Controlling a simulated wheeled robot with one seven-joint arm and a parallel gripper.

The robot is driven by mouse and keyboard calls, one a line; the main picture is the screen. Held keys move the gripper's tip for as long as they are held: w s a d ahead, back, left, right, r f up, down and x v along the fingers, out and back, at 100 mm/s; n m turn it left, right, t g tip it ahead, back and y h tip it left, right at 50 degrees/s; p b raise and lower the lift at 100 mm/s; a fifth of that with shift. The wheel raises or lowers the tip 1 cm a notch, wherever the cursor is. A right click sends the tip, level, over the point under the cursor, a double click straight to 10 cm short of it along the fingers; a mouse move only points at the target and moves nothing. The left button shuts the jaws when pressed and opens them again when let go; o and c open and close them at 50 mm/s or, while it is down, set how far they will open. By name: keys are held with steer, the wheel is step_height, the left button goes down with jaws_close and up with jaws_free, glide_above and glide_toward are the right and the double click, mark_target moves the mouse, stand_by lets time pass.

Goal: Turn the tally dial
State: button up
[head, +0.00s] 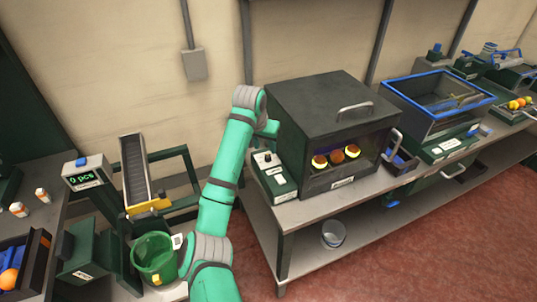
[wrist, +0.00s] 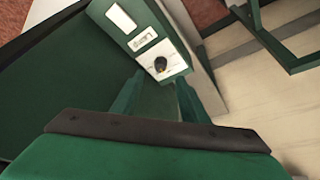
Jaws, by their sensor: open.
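A counter box (head: 85,172) with a green "0 pcs" display and a blue knob (head: 81,161) on top stands on the left bench in the head view. Another dial, a dark round knob (wrist: 160,64), sits on a white plate of a green control box (wrist: 140,30) in the wrist view. That box also shows in the head view (head: 272,180), left of the dark cabinet. I cannot tell from any readable label which one is the tally dial. My gripper (wrist: 160,100) is open and empty, its fingers pointing toward the dark knob, apart from it. In the head view my gripper is mostly hidden by my wrist.
The dark cabinet (head: 325,100) with lit oranges inside stands close right of my wrist. A chute (head: 136,172) and a green bucket (head: 154,258) stand left of my arm. A blue-rimmed bin (head: 440,72) is further right. A metal bucket (head: 334,235) sits on the lower shelf.

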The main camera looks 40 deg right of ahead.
mark_target(268, 156)
steer(key=x, duration=0.7)
steer(key=shift+a+f, duration=0.1)
jaws_close()
